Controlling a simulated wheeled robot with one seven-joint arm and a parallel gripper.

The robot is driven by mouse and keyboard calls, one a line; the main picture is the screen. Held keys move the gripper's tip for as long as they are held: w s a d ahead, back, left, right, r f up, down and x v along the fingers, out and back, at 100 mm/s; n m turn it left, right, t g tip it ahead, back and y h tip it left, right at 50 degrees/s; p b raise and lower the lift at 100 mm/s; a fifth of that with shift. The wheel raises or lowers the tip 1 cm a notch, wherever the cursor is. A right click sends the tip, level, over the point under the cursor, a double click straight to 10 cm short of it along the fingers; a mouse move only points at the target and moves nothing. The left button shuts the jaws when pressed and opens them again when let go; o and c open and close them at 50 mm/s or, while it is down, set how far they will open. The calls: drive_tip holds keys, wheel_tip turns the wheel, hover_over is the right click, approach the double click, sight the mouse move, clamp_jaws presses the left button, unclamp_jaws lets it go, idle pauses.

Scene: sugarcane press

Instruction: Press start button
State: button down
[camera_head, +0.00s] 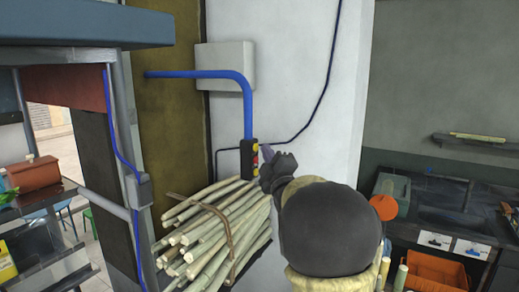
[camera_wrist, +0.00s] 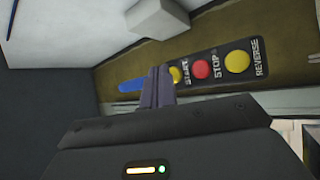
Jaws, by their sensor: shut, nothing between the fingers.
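A black control box (camera_head: 249,158) hangs at the end of a blue pipe in the head view. In the wrist view the same black panel (camera_wrist: 219,66) shows a yellow button (camera_wrist: 176,75) beside the START label, a red button (camera_wrist: 201,69) beside STOP and a yellow button (camera_wrist: 237,62) beside REVERSE. My gripper (camera_head: 268,153) is just right of the box. In the wrist view my gripper's shut fingers (camera_wrist: 160,78) overlap the left end of the panel and partly hide the start button. I cannot tell whether they touch it.
The blue pipe (camera_head: 200,74) runs from the left and bends down to the box. A grey wall box (camera_head: 225,62) is behind the pipe. A dark counter (camera_head: 440,205) is at right.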

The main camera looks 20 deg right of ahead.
drive_tip(key=shift+w+a+b, duration=0.5)
drive_tip(key=shift+w+b, duration=0.05)
drive_tip(key=shift+b, duration=0.05)
idle(1.0)
idle(0.3)
drive_tip(key=shift+s+d+b, duration=0.55)
drive_tip(key=shift+s+b, duration=0.15)
drive_tip(key=s+d+b, duration=0.1)
drive_tip(key=s, duration=0.1)
drive_tip(key=s+d+b, duration=0.1)
drive_tip(key=s+d, duration=0.1)
drive_tip(key=shift+b, duration=0.35)
drive_tip(key=shift+f, duration=0.1)
idle(0.6)
